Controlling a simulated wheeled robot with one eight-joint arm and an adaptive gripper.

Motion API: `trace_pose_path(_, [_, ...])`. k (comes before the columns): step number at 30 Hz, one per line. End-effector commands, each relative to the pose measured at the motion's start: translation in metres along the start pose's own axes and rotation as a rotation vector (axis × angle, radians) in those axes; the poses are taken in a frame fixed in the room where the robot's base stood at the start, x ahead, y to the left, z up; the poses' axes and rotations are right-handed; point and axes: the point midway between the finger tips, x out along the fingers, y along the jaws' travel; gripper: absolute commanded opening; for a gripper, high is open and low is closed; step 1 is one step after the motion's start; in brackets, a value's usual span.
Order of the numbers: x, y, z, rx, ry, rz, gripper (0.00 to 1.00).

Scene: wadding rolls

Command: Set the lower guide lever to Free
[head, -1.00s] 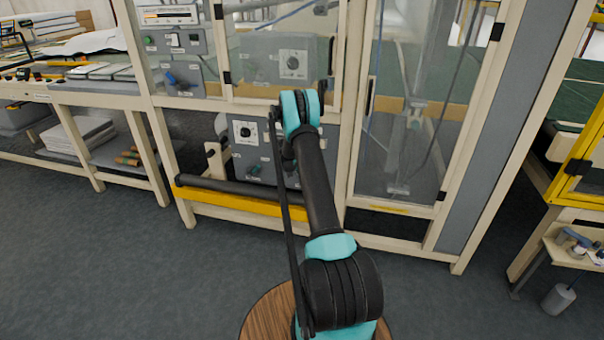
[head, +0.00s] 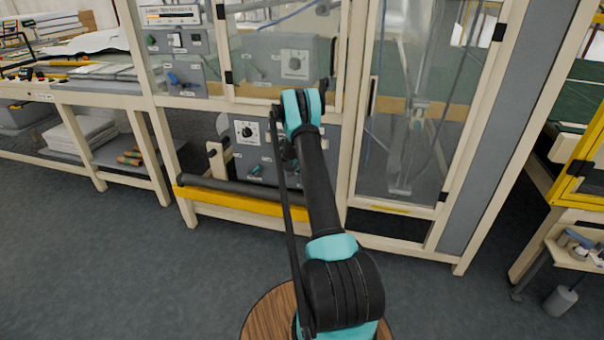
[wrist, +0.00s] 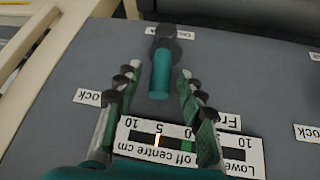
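In the wrist view a lever with a teal-green handle (wrist: 160,76) sits on a dark round pivot on the grey panel. Its handle points down the picture, between a "Lock" label (wrist: 88,97) at left and a partly hidden "Fr…" label (wrist: 228,121) at right. My gripper (wrist: 158,80) is open, with one finger on each side of the handle and gaps visible on both sides. A scale plate (wrist: 150,146) marked "Lowe…" and "off centre cm" lies partly behind the fingers. In the head view my arm hides the gripper and this lever.
The grey lower panel carries a dial (head: 248,132) and another green lever (head: 256,169). A dark roller bar (head: 225,187) and yellow rail (head: 225,202) run in front. A cream frame post (wrist: 45,65) stands left in the wrist view. Floor at left is clear.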

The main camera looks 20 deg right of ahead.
Motion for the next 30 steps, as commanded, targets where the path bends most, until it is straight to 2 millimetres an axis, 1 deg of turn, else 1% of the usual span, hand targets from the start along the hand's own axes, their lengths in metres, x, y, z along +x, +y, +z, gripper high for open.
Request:
trace_pose_path(5, [-0.027, 0.000, 0.000, 0.000, 0.000, 0.000, 0.39])
trace_pose_path(12, [-0.074, 0.000, 0.000, -0.002, 0.000, -0.001, 0.39])
trace_pose_path(18, [-0.103, -0.001, 0.000, -0.001, 0.001, 0.000, 0.39])
trace_pose_path(23, [-0.113, -0.001, 0.000, -0.001, 0.000, 0.000, 0.39])
trace_pose_path(30, [-0.115, 0.000, 0.000, -0.001, 0.000, 0.000, 0.39])
